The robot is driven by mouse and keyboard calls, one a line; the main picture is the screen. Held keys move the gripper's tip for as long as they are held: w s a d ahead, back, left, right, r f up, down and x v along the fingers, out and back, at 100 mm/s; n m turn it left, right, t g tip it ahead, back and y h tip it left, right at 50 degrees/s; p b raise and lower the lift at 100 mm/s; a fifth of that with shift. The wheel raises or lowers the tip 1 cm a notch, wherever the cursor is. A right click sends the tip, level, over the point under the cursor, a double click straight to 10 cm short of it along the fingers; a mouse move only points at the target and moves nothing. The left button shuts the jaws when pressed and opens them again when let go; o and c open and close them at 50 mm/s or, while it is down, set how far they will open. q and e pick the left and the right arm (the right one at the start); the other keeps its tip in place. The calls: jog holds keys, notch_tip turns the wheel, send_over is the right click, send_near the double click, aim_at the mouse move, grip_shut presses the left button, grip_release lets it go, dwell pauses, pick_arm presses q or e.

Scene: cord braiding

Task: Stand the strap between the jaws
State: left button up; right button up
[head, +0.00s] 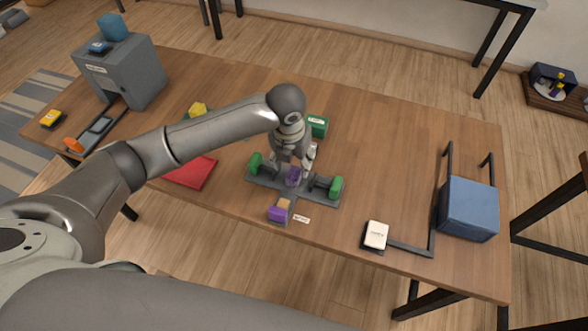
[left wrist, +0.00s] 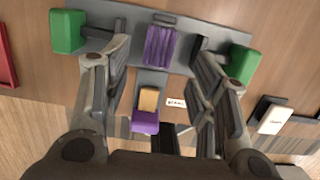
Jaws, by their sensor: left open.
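A purple strap (head: 292,178) sits in the middle of a grey base (head: 262,180), between two dark jaws with green ends (head: 254,163) (head: 336,187). My left gripper (head: 294,162) points down over the strap. Its fingers are open, one on each side of the strap, with gaps showing in the left wrist view. The fingers partly hide the strap and the jaws in the head view. My right gripper is out of view.
A purple and tan block (head: 279,212) is at the base's front, beside a small white label (head: 301,219). A red mat (head: 190,172) lies left, a green box (head: 317,126) behind. A blue box (head: 468,209) and a white-topped pad (head: 375,235) stand right.

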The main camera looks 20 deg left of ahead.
aim_at(292, 178)
pick_arm(q)
jog(key=r, duration=0.4)
jog(key=shift+s+r, duration=0.35)
jog(key=shift+r, duration=0.05)
